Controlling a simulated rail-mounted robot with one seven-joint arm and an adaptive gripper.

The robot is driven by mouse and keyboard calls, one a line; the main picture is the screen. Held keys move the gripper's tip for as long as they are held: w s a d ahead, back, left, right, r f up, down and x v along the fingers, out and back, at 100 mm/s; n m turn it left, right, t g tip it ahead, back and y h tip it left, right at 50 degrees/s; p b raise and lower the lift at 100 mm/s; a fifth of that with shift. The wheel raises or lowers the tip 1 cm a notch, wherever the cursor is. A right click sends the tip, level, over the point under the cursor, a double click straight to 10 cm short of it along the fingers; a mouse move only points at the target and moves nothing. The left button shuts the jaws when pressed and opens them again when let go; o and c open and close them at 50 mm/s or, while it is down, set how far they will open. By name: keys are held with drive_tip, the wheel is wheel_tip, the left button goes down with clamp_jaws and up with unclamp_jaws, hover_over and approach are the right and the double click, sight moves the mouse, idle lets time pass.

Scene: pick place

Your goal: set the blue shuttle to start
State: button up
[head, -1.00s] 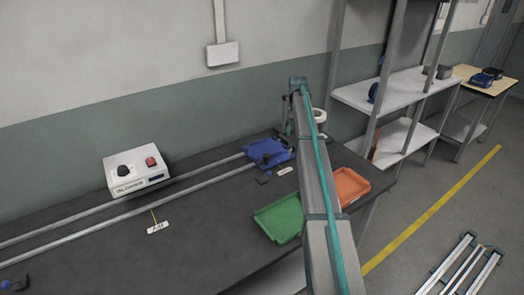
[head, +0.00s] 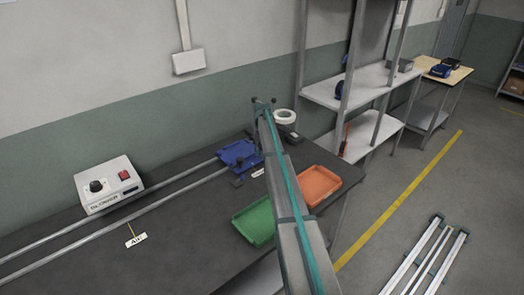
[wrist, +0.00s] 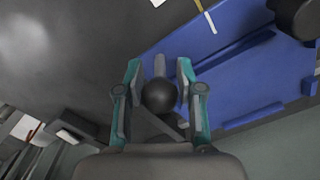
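The blue shuttle (head: 236,152) is a flat blue plate at the far right end of two parallel rails (head: 120,217) on the dark bench. It also fills the right of the wrist view (wrist: 235,60). My gripper (wrist: 159,72) points down at the shuttle, its two teal-edged fingers apart. A dark round knob (wrist: 160,97) on a pale stem sits between the fingers, with a narrow gap on each side. In the head view my gripper (head: 257,128) is over the shuttle's right side, partly hidden by my arm.
A white control box (head: 108,186) with a black dial and red button stands left of the shuttle. Green (head: 253,222) and orange (head: 318,186) trays and a tape roll (head: 285,116) are to the right. The rails look clear.

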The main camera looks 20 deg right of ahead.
drive_tip(key=shift+f, duration=0.2)
clamp_jaws()
drive_tip(key=shift+s, duration=0.1)
